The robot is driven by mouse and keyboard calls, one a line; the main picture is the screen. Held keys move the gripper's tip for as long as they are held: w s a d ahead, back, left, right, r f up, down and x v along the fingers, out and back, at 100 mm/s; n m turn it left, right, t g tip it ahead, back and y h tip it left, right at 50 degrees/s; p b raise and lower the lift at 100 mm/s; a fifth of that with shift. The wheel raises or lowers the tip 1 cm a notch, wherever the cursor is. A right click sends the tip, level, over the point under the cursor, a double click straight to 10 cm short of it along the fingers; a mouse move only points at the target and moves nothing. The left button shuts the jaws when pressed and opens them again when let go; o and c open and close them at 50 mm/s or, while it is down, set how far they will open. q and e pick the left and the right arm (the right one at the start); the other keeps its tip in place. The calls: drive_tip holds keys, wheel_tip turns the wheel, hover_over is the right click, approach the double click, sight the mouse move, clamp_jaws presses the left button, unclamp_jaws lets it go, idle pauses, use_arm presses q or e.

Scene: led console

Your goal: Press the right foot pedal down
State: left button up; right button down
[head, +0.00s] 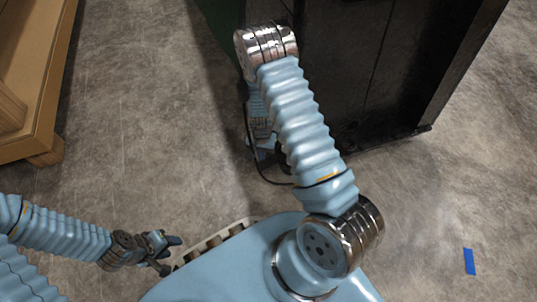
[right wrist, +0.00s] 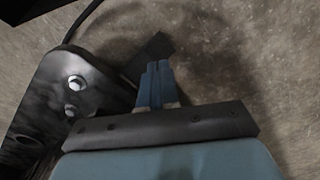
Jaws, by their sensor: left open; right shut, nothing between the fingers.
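A dark pedal unit (right wrist: 68,105) with two silver bolts lies at the left in the right wrist view, with a black cable running up from it. A dark flat patch (right wrist: 155,48) shows just beyond my fingertips; I cannot tell whether it is a pedal plate or shadow. My right gripper (right wrist: 157,68) is shut and empty, beside the unit; contact cannot be told. In the head view my right arm hides most of the pedal area at the cabinet's foot. My left gripper (head: 170,254) is open and empty at the lower left, far from the pedal.
A dark console cabinet (head: 375,65) stands at the top right. A black cable (head: 254,155) loops over the concrete floor beside my right arm. A wooden table (head: 40,70) stands at the upper left. Blue tape (head: 469,261) marks the floor at right. Floor between table and cabinet is clear.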

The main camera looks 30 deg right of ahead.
wheel_tip(320, 180, up, 6)
drive_tip(key=p, duration=0.4)
idle(0.6)
